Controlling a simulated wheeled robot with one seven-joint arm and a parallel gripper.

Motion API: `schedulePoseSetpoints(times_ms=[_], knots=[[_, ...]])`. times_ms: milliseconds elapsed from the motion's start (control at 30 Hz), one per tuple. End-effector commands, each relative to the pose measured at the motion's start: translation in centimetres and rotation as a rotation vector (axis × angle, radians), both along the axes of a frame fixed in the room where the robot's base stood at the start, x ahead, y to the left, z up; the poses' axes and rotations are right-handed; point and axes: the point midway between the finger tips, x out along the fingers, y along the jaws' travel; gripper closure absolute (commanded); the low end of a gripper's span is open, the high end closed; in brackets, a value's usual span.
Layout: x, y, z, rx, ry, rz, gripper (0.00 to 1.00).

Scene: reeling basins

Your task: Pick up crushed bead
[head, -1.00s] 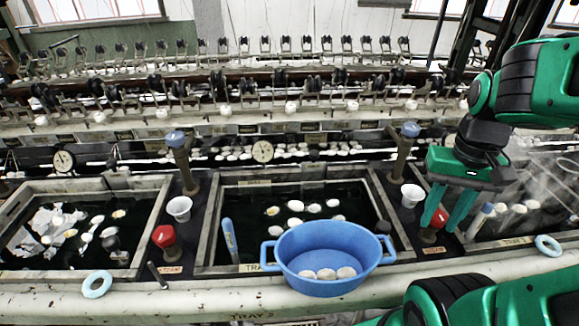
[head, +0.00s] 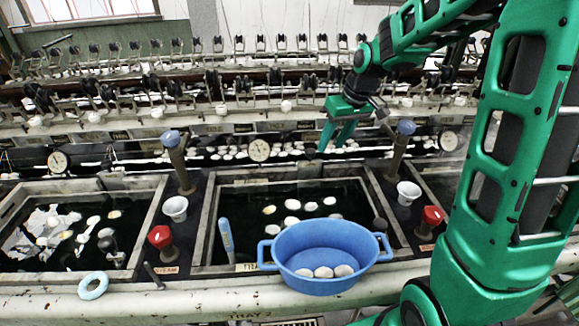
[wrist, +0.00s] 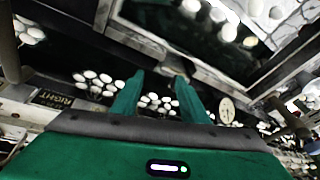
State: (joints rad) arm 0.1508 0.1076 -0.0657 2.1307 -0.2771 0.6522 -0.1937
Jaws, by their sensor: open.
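My gripper (head: 334,145) is open and empty, its two green fingers apart and pointing down over the dark trough behind the middle basin. In the wrist view my gripper (wrist: 160,92) shows with clusters of white cocoons (wrist: 92,82) beyond and between its fingers. In the head view a row of white cocoons (head: 228,153) lies along this back trough, to the left of and around the fingers. I cannot tell which piece, if any, is the crushed bead; the pieces are too small to show crushing.
The middle basin (head: 205,225) holds dark water and several cocoons. A blue tub (head: 325,283) with cocoons stands at its front edge. Upright posts with blue knobs (head: 171,138), red valve knobs (head: 160,237) and white cups (head: 175,208) stand between basins. My arm hides much of the right basin.

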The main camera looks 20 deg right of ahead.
Motion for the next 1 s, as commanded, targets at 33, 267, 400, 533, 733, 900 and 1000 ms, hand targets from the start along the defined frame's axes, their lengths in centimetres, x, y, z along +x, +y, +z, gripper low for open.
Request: schedulePoseSetpoints(times_ms=[33, 267, 400, 533, 733, 900, 1000], knots=[[1.6, 1.0, -0.7, 0.014, -0.012, 0.037, 0.60], [6.4, 4.8, -2.4, 0.068, -0.071, 0.153, 0.60], [7.6, 5.6, -3.0, 0.082, -0.085, 0.178, 0.60], [8.1, 6.1, -4.0, 0.086, -0.088, 0.185, 0.60], [8.9, 6.9, -6.7, 0.085, -0.089, 0.184, 0.60], [9.3, 7.1, -7.8, 0.084, -0.090, 0.182, 0.60], [9.4, 7.2, -8.1, 0.083, -0.090, 0.181, 0.60]])
